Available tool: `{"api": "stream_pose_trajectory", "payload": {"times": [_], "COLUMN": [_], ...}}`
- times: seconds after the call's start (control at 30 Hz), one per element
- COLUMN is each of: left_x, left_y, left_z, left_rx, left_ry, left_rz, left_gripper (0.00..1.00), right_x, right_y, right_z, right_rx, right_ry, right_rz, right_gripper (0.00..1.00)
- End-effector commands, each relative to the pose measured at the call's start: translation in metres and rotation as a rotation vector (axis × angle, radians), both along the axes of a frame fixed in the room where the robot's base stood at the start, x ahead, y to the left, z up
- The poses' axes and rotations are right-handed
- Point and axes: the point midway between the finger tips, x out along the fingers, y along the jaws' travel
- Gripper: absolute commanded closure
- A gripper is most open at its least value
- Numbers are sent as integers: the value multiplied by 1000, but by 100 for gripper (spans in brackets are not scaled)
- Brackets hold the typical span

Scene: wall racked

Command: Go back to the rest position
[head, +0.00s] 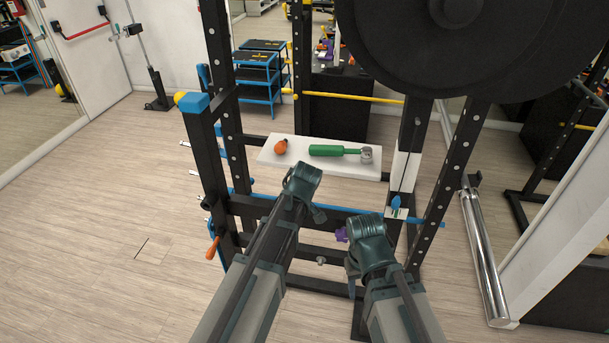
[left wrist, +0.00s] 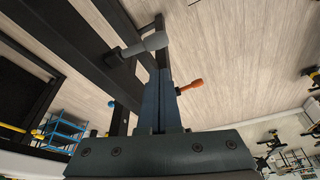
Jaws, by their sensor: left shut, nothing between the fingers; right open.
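My left gripper (head: 318,213) is in front of the rack, below the white shelf, with its fingers mostly hidden in the head view. In the left wrist view its fingers (left wrist: 161,100) are closed together with nothing between them. My right gripper (head: 352,278) is lower and to the right, in front of the rack's lower bars. It is open, and its fingers are partly hidden by my own arm. Both arms reach forward from the bottom of the head view.
The black rack (head: 225,140) stands close ahead. Its white shelf (head: 275,160) bears an orange object (head: 281,147) and a green-handled tool (head: 327,150). An orange handle (head: 212,248) hangs at left. A purple object (head: 341,234) is beside my right gripper. Floor at left is clear.

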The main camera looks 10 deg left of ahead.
Motion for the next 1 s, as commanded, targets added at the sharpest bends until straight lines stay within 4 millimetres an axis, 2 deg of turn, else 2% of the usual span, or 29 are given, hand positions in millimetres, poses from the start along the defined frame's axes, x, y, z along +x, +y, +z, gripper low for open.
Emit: {"api": "stream_pose_trajectory", "payload": {"times": [0.17, 0.27, 0.5, 0.7, 0.83, 1.0], "left_x": [-6, -26, -101, -149, -165, -170], "left_y": [-5, -20, -71, -98, -107, -109], "left_z": [-1, -4, -11, -15, -16, -16], "left_rx": [-1, -4, -29, -54, -65, -68], "left_ry": [15, 67, 263, 369, 401, 413], "left_rz": [-41, -189, -813, -1241, -1395, -1456], "left_gripper": [100, 100, 100, 100, 100, 100], "right_x": [0, 0, 0, 0, 0, 0], "right_y": [0, 0, 0, 0, 0, 0], "right_z": [-1, -2, -5, -6, -7, -7], "right_rx": [0, 0, 0, 0, 0, 0], "right_ry": [0, 0, 0, 0, 0, 0], "right_rz": [0, 0, 0, 0, 0, 0], "right_gripper": [50, 50, 50, 50, 50, 50]}}
